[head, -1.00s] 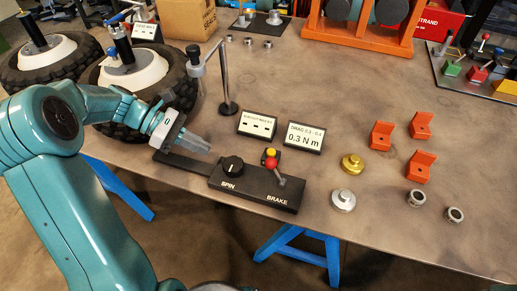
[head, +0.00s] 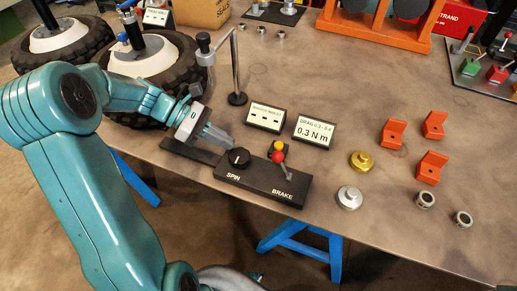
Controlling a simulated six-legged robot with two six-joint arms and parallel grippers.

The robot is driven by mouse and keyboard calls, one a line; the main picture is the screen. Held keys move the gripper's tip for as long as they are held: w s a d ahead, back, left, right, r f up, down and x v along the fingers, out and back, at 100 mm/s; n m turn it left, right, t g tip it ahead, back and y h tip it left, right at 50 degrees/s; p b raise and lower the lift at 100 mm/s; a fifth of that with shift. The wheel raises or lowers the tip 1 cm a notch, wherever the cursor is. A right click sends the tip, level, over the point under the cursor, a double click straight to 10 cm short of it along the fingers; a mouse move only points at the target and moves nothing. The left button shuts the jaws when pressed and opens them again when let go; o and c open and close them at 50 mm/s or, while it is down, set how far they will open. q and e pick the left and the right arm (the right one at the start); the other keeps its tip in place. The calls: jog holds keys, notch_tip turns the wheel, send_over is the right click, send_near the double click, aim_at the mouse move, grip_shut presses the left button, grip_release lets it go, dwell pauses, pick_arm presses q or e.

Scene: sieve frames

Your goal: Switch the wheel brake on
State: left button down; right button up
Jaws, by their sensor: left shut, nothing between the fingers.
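The brake lever is a short metal stick with a red ball (head: 278,157), standing at the right end of a black control box (head: 262,184) above the word BRAKE. A black SPIN knob (head: 239,157) sits on the left part of the same box. My left gripper (head: 227,143) is shut and empty, its fingertips close above and behind the knob, left of the lever. I cannot tell whether it touches the knob. A wheel with a white hub (head: 146,60) and black tyre stands behind my left arm, partly hidden by it. My right gripper is not in view.
Two small displays, one blank-dashed (head: 265,116) and one reading 0.3 N m (head: 314,131), stand behind the box. A metal post (head: 238,70) rises behind the gripper. Gold (head: 362,161) and silver (head: 349,197) discs and orange brackets (head: 393,133) lie to the right.

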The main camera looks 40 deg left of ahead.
pick_arm(q)
send_near(283, 166)
jog(key=shift+s+a+f, duration=0.15)
jog(key=shift+a+f, duration=0.75)
jog(key=shift+f, duration=0.35)
jog(key=d, duration=0.1)
jog(key=w+d+r, duration=0.1)
jog(key=d, duration=0.1)
jog(key=shift+w+d, duration=0.15)
jog(key=shift+w, duration=0.2)
jog(key=shift+d, duration=0.1)
